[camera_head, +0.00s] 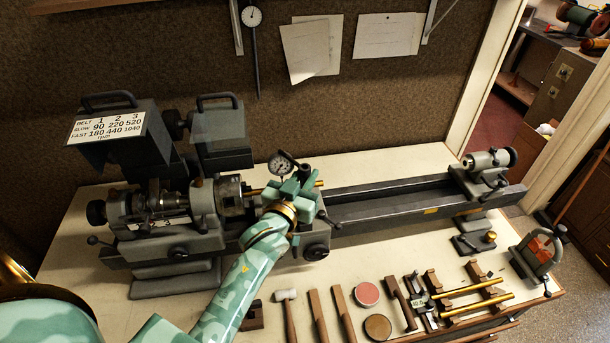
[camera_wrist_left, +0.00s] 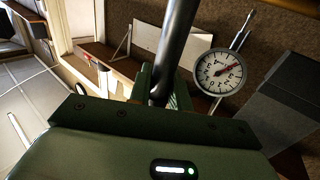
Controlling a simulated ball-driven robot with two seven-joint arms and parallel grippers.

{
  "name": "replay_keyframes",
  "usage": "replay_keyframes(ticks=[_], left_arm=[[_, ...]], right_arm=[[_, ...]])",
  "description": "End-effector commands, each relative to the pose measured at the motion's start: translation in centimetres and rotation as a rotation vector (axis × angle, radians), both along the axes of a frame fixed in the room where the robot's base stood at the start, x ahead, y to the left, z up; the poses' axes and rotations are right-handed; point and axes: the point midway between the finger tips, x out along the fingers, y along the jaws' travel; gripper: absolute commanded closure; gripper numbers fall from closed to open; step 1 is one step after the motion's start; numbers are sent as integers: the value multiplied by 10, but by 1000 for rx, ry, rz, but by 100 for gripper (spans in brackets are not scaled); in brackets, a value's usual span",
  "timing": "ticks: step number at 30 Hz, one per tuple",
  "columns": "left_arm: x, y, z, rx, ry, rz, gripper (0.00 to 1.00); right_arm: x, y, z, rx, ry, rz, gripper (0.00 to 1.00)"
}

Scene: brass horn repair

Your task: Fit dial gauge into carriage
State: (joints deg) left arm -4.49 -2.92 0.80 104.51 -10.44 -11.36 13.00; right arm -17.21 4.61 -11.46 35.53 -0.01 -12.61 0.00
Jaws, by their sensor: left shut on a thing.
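The dial gauge (camera_head: 282,164) has a round white face with a dark rim. It also shows in the left wrist view (camera_wrist_left: 219,72), its face towards the camera with a red needle. My left gripper (camera_head: 297,188) is shut on the gauge; a dark rod rises between the fingers in the wrist view. The gripper is over the lathe carriage (camera_head: 316,236) and hides much of its top, so I cannot tell whether the gauge touches it. The gauge face is just left of the fingers in the head view. My right gripper is out of view.
The lathe chuck (camera_head: 230,193) is close to the left of the gripper, with a brass rod beside it. The bed (camera_head: 390,200) runs right to the tailstock (camera_head: 487,163). A hammer (camera_head: 288,312) and several tools lie in front. Another gauge (camera_head: 252,17) hangs on the wall.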

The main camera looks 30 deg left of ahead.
Motion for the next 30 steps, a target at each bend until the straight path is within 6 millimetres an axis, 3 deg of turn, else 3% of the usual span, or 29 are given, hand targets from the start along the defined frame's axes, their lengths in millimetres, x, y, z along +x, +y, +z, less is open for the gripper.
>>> replay_keyframes(ticks=[13, 14, 16, 26, 30], left_arm=[[0, 0, -9, -1, -7, 0, 100], [1, 0, -9, -1, -8, 0, 75], [0, 0, -9, -1, -7, 0, 56], [-3, 0, -13, 0, 4, 0, 55], [-21, -1, -14, 0, 5, 0, 55]], right_arm=[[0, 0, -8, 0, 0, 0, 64], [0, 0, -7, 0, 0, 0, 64], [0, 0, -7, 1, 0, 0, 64], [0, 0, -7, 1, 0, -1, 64], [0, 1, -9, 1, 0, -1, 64]])
